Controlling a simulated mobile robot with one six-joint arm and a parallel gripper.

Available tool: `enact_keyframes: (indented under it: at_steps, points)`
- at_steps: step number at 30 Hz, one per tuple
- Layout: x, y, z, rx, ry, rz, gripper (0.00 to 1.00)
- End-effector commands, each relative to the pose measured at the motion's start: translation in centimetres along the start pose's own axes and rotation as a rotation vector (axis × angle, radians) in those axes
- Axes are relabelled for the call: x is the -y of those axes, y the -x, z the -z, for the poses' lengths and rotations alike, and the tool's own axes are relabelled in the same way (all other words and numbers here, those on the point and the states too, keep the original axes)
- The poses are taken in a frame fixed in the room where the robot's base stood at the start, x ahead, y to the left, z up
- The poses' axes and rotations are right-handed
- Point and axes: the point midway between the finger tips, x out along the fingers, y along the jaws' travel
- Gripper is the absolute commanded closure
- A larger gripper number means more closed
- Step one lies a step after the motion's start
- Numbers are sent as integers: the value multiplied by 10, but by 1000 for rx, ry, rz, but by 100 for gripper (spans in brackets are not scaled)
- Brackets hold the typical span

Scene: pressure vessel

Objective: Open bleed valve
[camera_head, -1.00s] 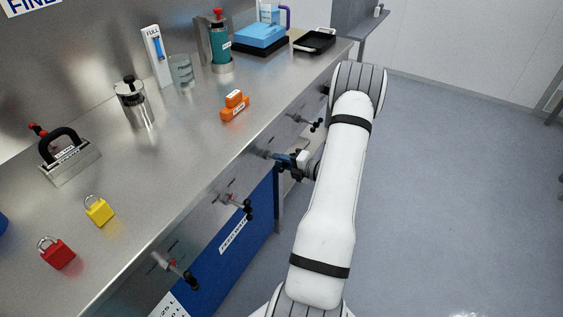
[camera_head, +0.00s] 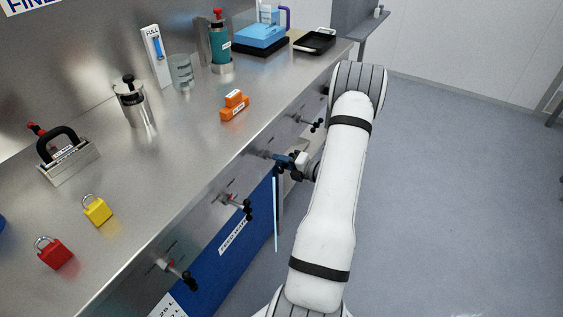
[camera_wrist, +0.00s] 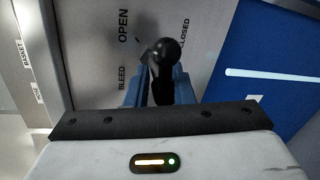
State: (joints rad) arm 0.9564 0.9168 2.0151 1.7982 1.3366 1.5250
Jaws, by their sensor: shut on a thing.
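The bleed valve's black round knob (camera_wrist: 166,52) shows in the wrist view, in front of a grey panel (camera_wrist: 90,50) marked "OPEN", "BLEED" and "CLOSED". The knob sits between the words OPEN and CLOSED; its lever's exact angle is hard to tell. My gripper (camera_wrist: 160,90) has its blue fingers on both sides of the handle and is shut on it. In the head view my gripper (camera_head: 283,158) is at the bench's front panel. A thin pale streak (camera_head: 275,215), like a stream of liquid, runs down below the valve; it also shows in the wrist view (camera_wrist: 265,73).
Other valve handles stick out of the bench front, nearer (camera_head: 236,203) and (camera_head: 177,269), and one farther (camera_head: 310,123). A blue panel (camera_head: 225,255) lies below. Padlocks, an orange block (camera_head: 235,107) and containers stand on the bench top (camera_head: 190,150). The floor at right is clear.

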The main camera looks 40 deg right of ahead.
Motion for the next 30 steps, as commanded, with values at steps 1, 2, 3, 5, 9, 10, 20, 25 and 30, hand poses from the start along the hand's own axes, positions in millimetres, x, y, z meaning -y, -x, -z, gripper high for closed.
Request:
enact_keyframes:
  at_steps: [1,2,3,5,9,10,20,25,30]
  points:
    - [8,0,6,-7,-12,16,100]
    - [8,0,6,-7,-12,16,100]
    - [8,0,6,-7,-12,16,100]
    - [8,0,6,-7,-12,16,100]
    - [8,0,6,-7,-12,16,100]
    - [8,0,6,-7,-12,16,100]
    - [8,0,6,-7,-12,16,100]
    - [8,0,5,-6,-11,16,70]
    - [6,0,4,-4,-8,13,66]
